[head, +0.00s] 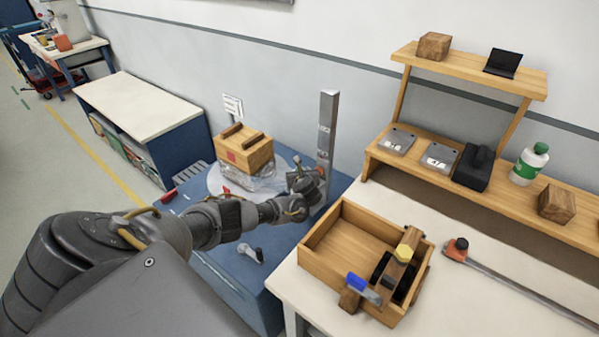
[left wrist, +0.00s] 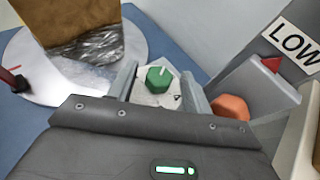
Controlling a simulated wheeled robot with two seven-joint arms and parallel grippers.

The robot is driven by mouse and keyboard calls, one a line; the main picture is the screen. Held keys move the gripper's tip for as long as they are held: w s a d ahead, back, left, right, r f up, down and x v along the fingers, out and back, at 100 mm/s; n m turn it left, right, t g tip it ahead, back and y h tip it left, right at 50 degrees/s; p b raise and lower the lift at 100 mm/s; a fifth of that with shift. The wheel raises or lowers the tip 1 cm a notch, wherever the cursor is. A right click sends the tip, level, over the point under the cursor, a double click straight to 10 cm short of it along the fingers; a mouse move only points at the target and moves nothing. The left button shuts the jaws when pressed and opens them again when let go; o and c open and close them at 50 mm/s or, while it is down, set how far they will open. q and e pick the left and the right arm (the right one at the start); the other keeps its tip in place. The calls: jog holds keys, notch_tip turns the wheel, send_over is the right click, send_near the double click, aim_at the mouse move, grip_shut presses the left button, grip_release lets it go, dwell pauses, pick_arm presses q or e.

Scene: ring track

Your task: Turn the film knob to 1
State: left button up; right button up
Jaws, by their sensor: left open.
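A green knob (left wrist: 158,80) with a white pointer line sits on a pale angular plate with small dark marks in the left wrist view. The line points up and slightly right in that view; the scale figures are too small to read. My left gripper (left wrist: 160,68) is open, with one finger on each side of the knob. Gaps show between the fingers and the knob, and I cannot tell whether either touches. In the head view my left gripper (head: 310,182) is at the grey upright post (head: 327,125), and it hides the knob. My right gripper is not in view.
An orange knob (left wrist: 230,107) sits right of the right finger, near a LOW label (left wrist: 296,42) and red pointer (left wrist: 271,64). A film-wrapped wooden box (head: 245,150) stands on the round turntable (head: 216,183). A wooden tray (head: 318,262) lies on the bench.

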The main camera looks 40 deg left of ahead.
pick_arm(q)
notch_tip(320, 180, up, 3)
jog(key=shift+a+f, duration=0.1)
jog(key=s+d+r+p, duration=0.8)
jog(key=s+r+p, duration=0.2)
jog(key=s+p, duration=0.1)
jog(key=shift+s+d+p, duration=0.15)
jog(key=shift+d+p, duration=0.15)
jog(key=shift+p, duration=0.6)
